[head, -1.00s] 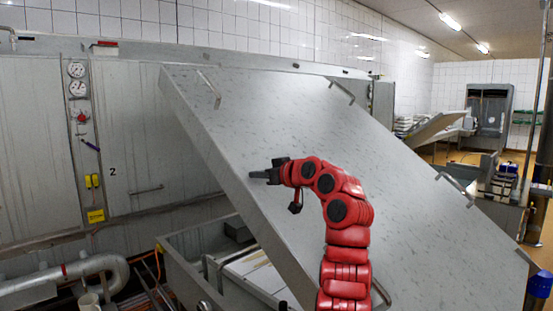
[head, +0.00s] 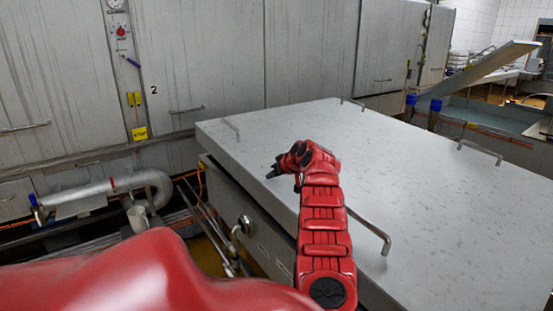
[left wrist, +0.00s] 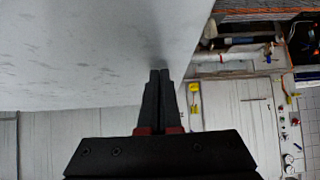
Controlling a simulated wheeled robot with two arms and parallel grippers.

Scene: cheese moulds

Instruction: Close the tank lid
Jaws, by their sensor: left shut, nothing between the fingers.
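The grey tank lid (head: 400,190) lies about level over the tank (head: 232,205) in the head view, with its metal handles along the edges. My left gripper (head: 276,171) is shut and empty, at the lid's left edge. In the left wrist view, the shut fingers (left wrist: 160,74) point at the pale lid surface (left wrist: 80,50), near its edge. Whether they touch it is unclear. My right gripper is not in view.
A wall of grey panels (head: 215,70) with gauges stands behind the tank. A thick pipe (head: 105,187) and thin rods run along the floor at left. Another tank with a raised lid (head: 480,68) stands at the far right.

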